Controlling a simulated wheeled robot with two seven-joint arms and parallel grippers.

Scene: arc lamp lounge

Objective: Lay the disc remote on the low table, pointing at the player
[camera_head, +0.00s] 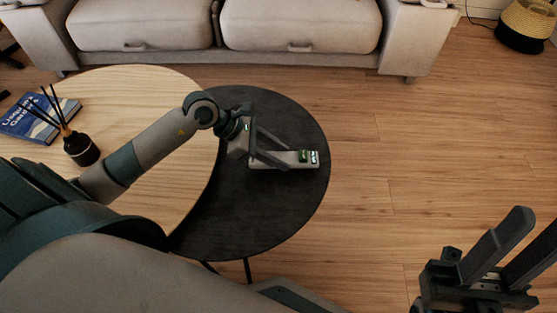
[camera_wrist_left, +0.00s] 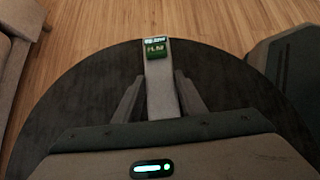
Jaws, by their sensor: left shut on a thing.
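The disc remote (camera_head: 299,159) is a light grey bar with a small green display near its far end. It also shows in the left wrist view (camera_wrist_left: 160,90), pointing straight out from the jaws. My left gripper (camera_head: 285,157) is shut on it, with a finger along each side. The remote is over the black round low table (camera_head: 265,215), near its right edge; I cannot tell whether it touches the top. My right gripper (camera_head: 532,232) is at the lower right over the floor, its fingers apart and empty. I see no player in either view.
A pale wood round table (camera_head: 140,85) adjoins the black one and holds a blue book (camera_head: 40,118) and a dark reed diffuser (camera_head: 81,148). A beige sofa (camera_head: 300,25) stands behind. A basket (camera_head: 526,25) is at the far right. The wood floor on the right is clear.

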